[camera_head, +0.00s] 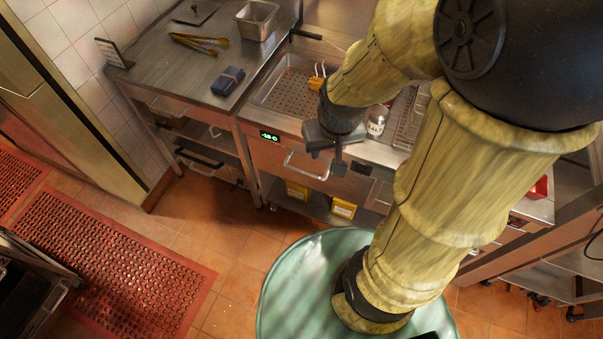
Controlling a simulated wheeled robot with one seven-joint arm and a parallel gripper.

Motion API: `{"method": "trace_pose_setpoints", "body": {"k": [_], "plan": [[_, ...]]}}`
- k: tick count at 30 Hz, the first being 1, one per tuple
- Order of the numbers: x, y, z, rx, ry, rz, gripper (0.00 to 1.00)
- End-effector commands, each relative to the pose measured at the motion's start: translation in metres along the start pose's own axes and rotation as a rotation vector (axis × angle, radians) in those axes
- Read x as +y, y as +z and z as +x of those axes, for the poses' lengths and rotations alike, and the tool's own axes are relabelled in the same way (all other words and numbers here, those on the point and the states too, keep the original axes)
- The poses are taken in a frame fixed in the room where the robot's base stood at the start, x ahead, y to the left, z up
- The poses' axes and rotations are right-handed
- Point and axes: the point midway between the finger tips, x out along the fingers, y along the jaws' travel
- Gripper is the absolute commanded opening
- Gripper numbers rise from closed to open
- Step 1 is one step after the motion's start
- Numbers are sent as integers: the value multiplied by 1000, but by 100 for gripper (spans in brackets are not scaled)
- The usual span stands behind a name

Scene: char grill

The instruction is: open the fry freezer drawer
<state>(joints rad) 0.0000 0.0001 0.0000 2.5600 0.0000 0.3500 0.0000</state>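The fry freezer drawer (277,157) is the metal front panel under the perforated pan, beside a small green lit display (269,136). The panel looks flush with its unit, so it appears closed. Its pale bar handle (303,169) runs across the front. My gripper (338,169) is dark grey and points down just right of the handle, in front of the panel's right part. It looks apart from the handle, though depth is hard to judge. The fingers overlap in this view, so their opening is hidden. Nothing shows held in it.
A steel counter (180,60) with yellow-black tongs (200,42), a dark folded cloth (228,81) and a metal container (256,18) stands at left. Yellow boxes (344,208) sit on the low shelf. Tiled floor (215,238) in front is clear; a red mat (110,268) lies left.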

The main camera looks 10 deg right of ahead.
Motion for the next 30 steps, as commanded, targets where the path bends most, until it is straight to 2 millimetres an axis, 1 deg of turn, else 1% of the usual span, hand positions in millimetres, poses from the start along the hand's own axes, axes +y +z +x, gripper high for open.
{"method": "trace_pose_setpoints", "body": {"k": [2,4,5,8,11,12,14,15,17,18,20,21,23,24,26,27,30], "plan": [[-1,0,3,-4,0,-2,38],[-3,1,12,-19,2,-9,38],[-4,2,17,-30,4,-14,38],[-10,5,47,-87,20,-39,38],[-19,9,89,-166,59,-78,38],[-22,11,107,-201,84,-97,38],[-27,14,135,-250,130,-125,38],[-29,16,153,-279,165,-145,38],[-33,19,179,-317,225,-176,38],[-36,20,196,-337,268,-198,38],[-39,21,221,-362,339,-230,38],[-41,21,238,-373,390,-252,38],[-44,21,262,-382,470,-288,38],[-47,21,277,-383,528,-312,38],[-51,19,300,-374,615,-350,38],[-54,17,314,-362,676,-376,38],[-66,11,349,-306,828,-441,38]]}}
